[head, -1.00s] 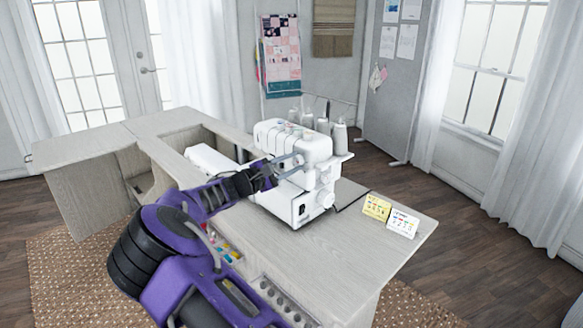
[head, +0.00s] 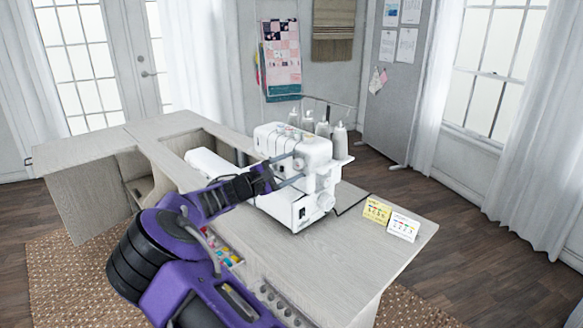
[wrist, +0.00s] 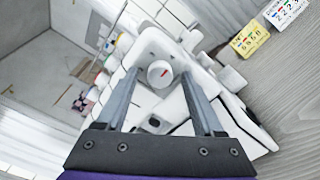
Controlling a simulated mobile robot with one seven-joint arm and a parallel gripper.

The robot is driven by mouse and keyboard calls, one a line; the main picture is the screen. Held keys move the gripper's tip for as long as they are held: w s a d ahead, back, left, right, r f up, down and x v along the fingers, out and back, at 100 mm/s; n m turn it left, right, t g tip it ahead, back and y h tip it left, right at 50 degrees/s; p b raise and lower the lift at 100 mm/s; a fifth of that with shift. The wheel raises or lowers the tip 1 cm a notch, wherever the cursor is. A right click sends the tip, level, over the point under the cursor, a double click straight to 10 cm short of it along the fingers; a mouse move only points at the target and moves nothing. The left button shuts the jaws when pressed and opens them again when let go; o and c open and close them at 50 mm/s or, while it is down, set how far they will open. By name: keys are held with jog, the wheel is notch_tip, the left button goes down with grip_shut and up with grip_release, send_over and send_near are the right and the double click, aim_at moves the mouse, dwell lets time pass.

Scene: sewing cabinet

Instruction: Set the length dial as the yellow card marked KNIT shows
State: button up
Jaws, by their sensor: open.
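The white sewing machine (head: 285,205) stands on the cabinet top. A round white dial (wrist: 160,73) with a red mark faces my wrist camera; I cannot read a scale around it. My gripper (head: 296,168) is open at the machine's side, with a fingertip on each side of the dial in the wrist view and a gap to each. I cannot tell whether the tips reach past its face. The yellow card (head: 377,210) stands to the right of the machine and also shows in the wrist view (wrist: 249,40). Its print is too small to read.
A white card (head: 403,226) stands beside the yellow one. Other knobs (head: 326,201) sit on the machine near the gripper. Thread cones (head: 339,138) stand behind it. Small coloured items lie in the cabinet below my arm. The cabinet top in front of the cards is clear.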

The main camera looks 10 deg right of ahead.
jog(key=p+v, duration=0.1)
jog(key=v, duration=1.6)
jog(key=shift+a, duration=0.2)
jog(key=shift+s, duration=0.15)
